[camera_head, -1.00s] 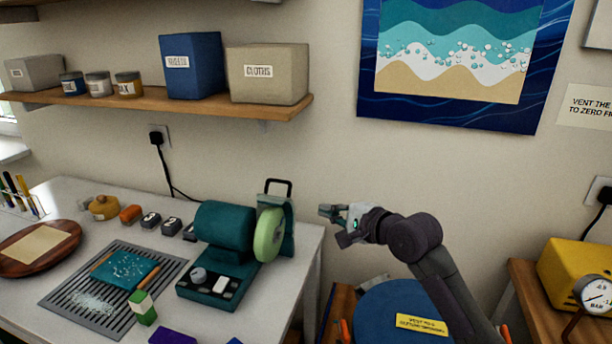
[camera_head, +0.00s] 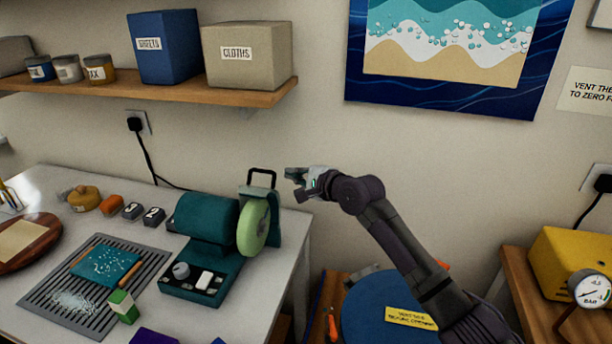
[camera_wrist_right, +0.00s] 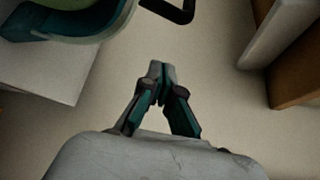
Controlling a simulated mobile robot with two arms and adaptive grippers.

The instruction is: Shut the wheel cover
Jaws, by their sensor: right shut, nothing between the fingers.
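The teal bench grinder (camera_head: 208,220) stands near the right end of the white bench, its pale green wheel (camera_head: 253,230) exposed on the near side. The teal wheel cover (camera_head: 274,212) stands upright behind the wheel, with a black loop handle (camera_head: 262,173) on top. My right gripper (camera_head: 290,176) is shut and empty, just right of the handle and apart from it. In the right wrist view the shut fingers (camera_wrist_right: 161,72) point towards the floor side, and the handle (camera_wrist_right: 178,10) shows at the top edge. My left gripper is not in view.
A slatted tray (camera_head: 45,290) with a teal block lies left of the grinder. A wooden shelf (camera_head: 200,93) with boxes hangs above. A blue drum (camera_head: 370,315) stands below my right arm. A yellow gauge unit (camera_head: 570,262) sits at right.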

